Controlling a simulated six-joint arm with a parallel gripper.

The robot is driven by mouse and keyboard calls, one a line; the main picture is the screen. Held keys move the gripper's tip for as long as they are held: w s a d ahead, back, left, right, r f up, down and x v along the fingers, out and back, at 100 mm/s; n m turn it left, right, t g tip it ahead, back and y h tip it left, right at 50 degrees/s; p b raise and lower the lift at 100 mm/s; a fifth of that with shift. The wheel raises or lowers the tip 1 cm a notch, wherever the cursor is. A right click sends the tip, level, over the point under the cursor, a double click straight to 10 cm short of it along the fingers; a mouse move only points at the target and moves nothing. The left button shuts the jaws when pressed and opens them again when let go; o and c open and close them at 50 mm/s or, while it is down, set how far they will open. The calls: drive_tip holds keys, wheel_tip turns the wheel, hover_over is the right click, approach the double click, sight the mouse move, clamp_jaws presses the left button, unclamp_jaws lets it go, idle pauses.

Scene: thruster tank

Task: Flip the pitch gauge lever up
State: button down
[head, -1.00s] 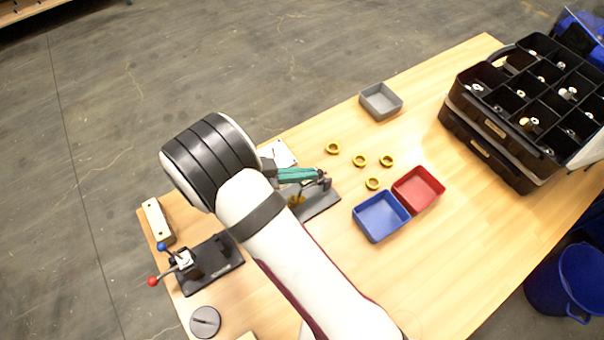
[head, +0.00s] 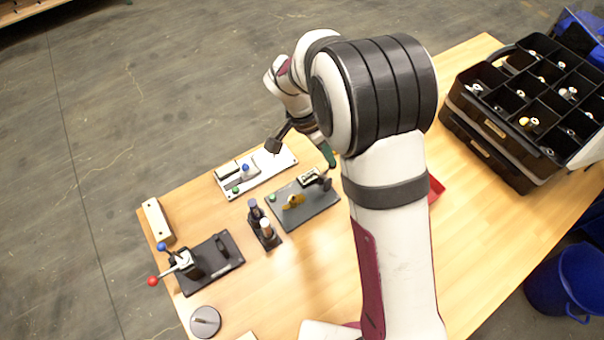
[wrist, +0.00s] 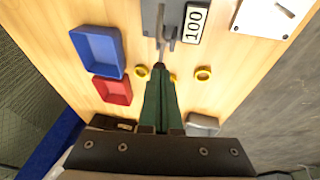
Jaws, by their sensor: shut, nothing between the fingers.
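The pitch gauge appears to be the dark base plate (head: 318,209) with a yellow part and a small label, right of centre among the devices. In the wrist view its grey plate (wrist: 151,14) carries a label (wrist: 194,23) reading 100. A thin dark lever (wrist: 163,40) beside the label points toward my fingertips. My gripper (wrist: 159,72) has green fingers, shut and empty, with their tips at or just short of the lever's end; contact cannot be told. In the head view my gripper (head: 328,156) is beyond the gauge, partly hidden by my arm.
A white panel (head: 262,178) lies behind the gauge, and a small dark switch stand (head: 264,228) is left of it. A lever device (head: 212,262) stands farther left. Blue (wrist: 97,52) and red (wrist: 112,91) trays and yellow rings (wrist: 203,73) are near my fingers.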

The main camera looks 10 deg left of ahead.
drive_tip(key=w+d+g+y, duration=0.1)
drive_tip(key=f+g+y, duration=0.1)
drive_tip(key=w+d+g+y, duration=0.1)
drive_tip(key=g+y, duration=0.1)
drive_tip(key=shift+w+d+f+n, duration=0.2)
drive_tip(key=shift+w+d+n, duration=0.1)
drive_tip(key=shift+d, duration=0.05)
drive_tip(key=shift+r, duration=0.85)
drive_tip(key=shift+w, duration=0.1)
drive_tip(key=w+d+r, duration=0.2)
drive_tip(key=w+r, duration=0.4)
drive_tip(key=r, duration=0.6)
drive_tip(key=shift+d+r, duration=0.15)
drive_tip(key=shift+d, duration=0.05)
